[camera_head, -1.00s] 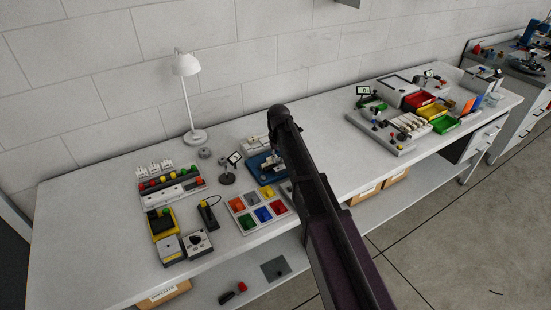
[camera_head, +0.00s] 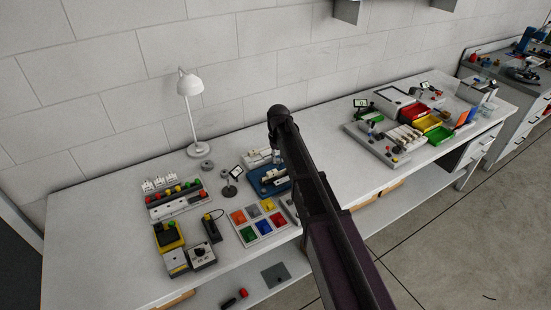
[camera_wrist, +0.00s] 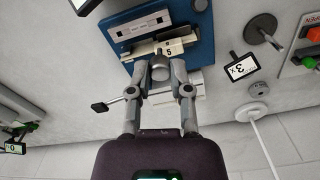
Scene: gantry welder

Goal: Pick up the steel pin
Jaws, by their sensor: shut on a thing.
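In the wrist view my gripper (camera_wrist: 160,72) is shut on a short grey round piece, which I take to be the steel pin (camera_wrist: 159,73). The pin is seen nearly end-on, so its length is hidden. The gripper is at the edge of a blue-based fixture (camera_wrist: 203,50) with pale rails and a tag marked 5. I cannot tell whether the pin touches the fixture. In the head view the blue fixture (camera_head: 262,187) is partly behind my arm, and the gripper and pin are hidden.
A small display on a round stand (camera_head: 230,188) and a tray of coloured compartments (camera_head: 246,243) are close by. A white lamp (camera_head: 190,85) stands behind. Button boxes (camera_head: 168,237) are at left. Coloured bins (camera_head: 419,110) are at right. The bench middle is clear.

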